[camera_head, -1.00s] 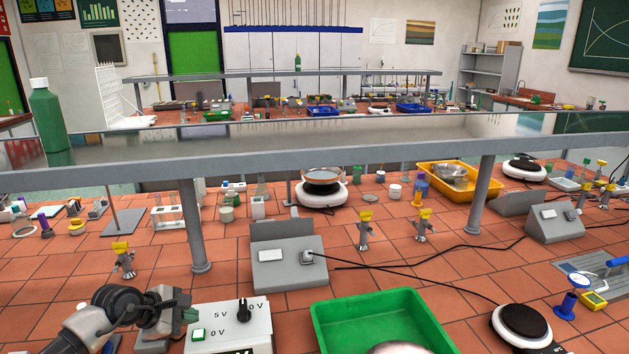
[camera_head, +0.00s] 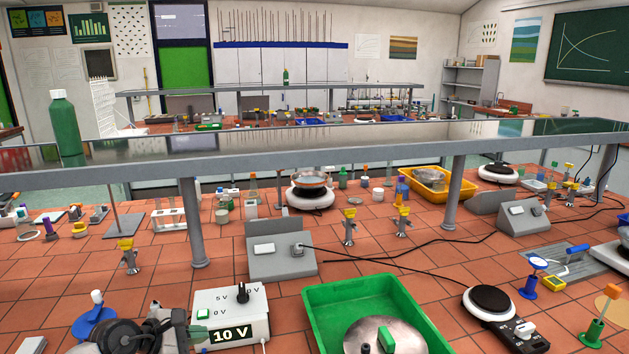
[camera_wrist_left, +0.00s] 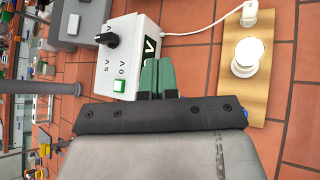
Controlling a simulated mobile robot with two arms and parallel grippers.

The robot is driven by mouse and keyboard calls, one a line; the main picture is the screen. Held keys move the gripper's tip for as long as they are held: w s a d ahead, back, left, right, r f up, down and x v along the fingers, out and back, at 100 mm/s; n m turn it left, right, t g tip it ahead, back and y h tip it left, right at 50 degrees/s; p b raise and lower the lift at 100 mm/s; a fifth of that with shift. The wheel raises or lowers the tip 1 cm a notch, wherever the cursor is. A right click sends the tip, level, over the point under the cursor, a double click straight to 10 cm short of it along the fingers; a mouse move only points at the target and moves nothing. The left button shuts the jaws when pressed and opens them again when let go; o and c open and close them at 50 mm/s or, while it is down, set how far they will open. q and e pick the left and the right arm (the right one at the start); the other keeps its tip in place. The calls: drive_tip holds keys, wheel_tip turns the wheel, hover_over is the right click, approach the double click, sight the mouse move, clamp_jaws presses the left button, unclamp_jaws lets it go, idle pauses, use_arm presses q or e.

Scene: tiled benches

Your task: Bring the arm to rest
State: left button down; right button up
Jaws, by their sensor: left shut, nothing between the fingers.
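My left arm (camera_head: 125,335) comes in at the lower left of the head view. Its gripper (camera_head: 199,333) is beside the left side of the white power supply (camera_head: 232,305), whose display reads 10 V. In the left wrist view the green fingers (camera_wrist_left: 157,76) are together with nothing between them. The power supply (camera_wrist_left: 120,62) is just beyond and to the left of them; I cannot tell whether they touch it. My right gripper is not in view.
A green tray (camera_head: 317,295) holding a round metal lid stands right of the power supply. A grey socket box (camera_head: 281,263) is behind it. A wooden board (camera_wrist_left: 247,90) with a white lamp-like object lies right of my fingers. A shelf (camera_head: 300,165) on posts spans the bench.

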use_arm(q)
drive_tip(key=s+d+r+n+t+h, duration=0.4)
drive_tip(key=d+r+n+t, duration=0.15)
drive_tip(key=d+n, duration=0.35)
drive_tip(key=s+a+f+n+y, duration=0.4)
drive_tip(key=s+n+y, duration=0.3)
drive_tip(key=n, duration=0.9)
drive_tip(key=s+a+f+n+y, duration=0.45)
drive_tip(key=n+y, duration=0.35)
drive_tip(key=n, duration=0.7)
drive_tip(key=s+d+f+n+g+h, duration=0.1)
drive_tip(key=s+f+n+g, duration=0.35)
drive_tip(key=s, duration=0.45)
drive_tip(key=s+d+f+n+g+h, duration=0.25)
drive_tip(key=s+n+g, duration=0.25)
drive_tip(key=s, duration=0.5)
wheel_tip(320, 180, down, 32)
drive_tip(key=s+g+b, duration=0.2)
drive_tip(key=b, duration=0.2)
drive_tip(key=s+a+f+g+b, duration=0.1)
drive_tip(key=s+a+f+b, duration=0.1)
drive_tip(key=s+f, duration=1.3)
drive_tip(key=shift+s+a+f+y, duration=0.15)
drive_tip(key=shift+a+f+y, duration=0.3)
drive_tip(key=shift+a+f, duration=0.25)
